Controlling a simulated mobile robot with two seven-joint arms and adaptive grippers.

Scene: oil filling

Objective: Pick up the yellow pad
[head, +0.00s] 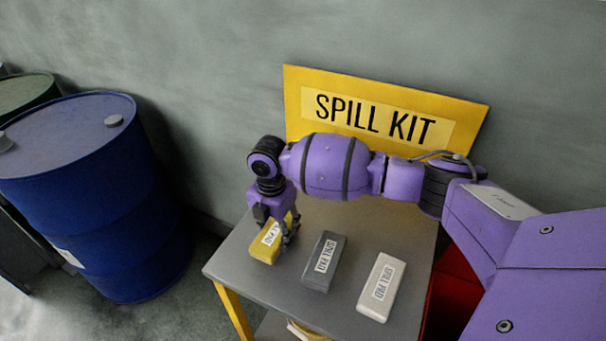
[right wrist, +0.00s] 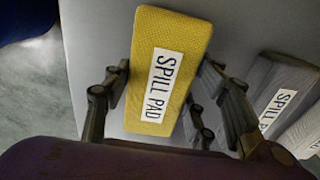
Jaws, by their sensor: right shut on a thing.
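The yellow pad (head: 262,250) is at the left end of the grey table top in the head view. Its white label reads SPILL PAD in the right wrist view, where the yellow pad (right wrist: 185,48) runs up between the fingers. My right gripper (head: 277,229) reaches down from above and is shut on the yellow pad, one finger on each side of it. The fingers also show in the right wrist view (right wrist: 162,88). Part of the pad is hidden behind the gripper in the head view. Whether it touches the table I cannot tell. My left gripper is not in view.
A grey pad (head: 324,262) and a white pad (head: 381,287) lie to the right on the table (head: 345,318). A yellow SPILL KIT sign (head: 462,112) stands behind. A blue drum (head: 95,215) stands left of the table, with a gap between.

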